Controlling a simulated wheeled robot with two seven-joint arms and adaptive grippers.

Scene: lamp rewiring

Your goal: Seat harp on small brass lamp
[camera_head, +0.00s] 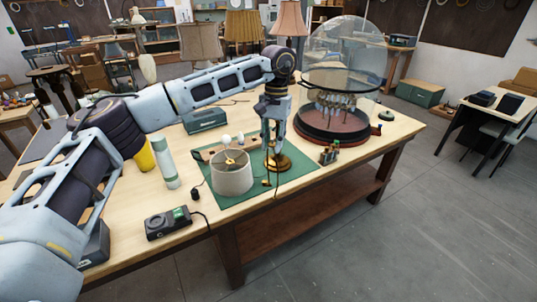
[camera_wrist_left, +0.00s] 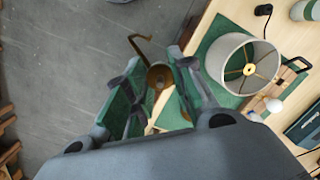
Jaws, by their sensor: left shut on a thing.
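The small brass lamp (camera_head: 278,163) stands on the green mat, its round base showing below my left gripper (camera_head: 272,120). In the left wrist view, the lamp's brass base (camera_wrist_left: 159,76) shows between the green-padded fingers of my left gripper (camera_wrist_left: 155,85). A thin, bent brass piece, which looks like the harp (camera_wrist_left: 139,43), sticks out past the fingertips. My left gripper is shut on it, above the lamp. The fingers hide its lower part, so I cannot tell whether it touches the lamp. My right gripper is not in view.
A drum lampshade (camera_head: 232,178) stands on the green mat (camera_head: 300,175), with a white bulb (camera_wrist_left: 273,105) nearby. A glass dome (camera_head: 345,50) is behind, to the right. A white-green bottle (camera_head: 165,165) and a black device (camera_head: 168,223) stand to the left. The front right table edge is close.

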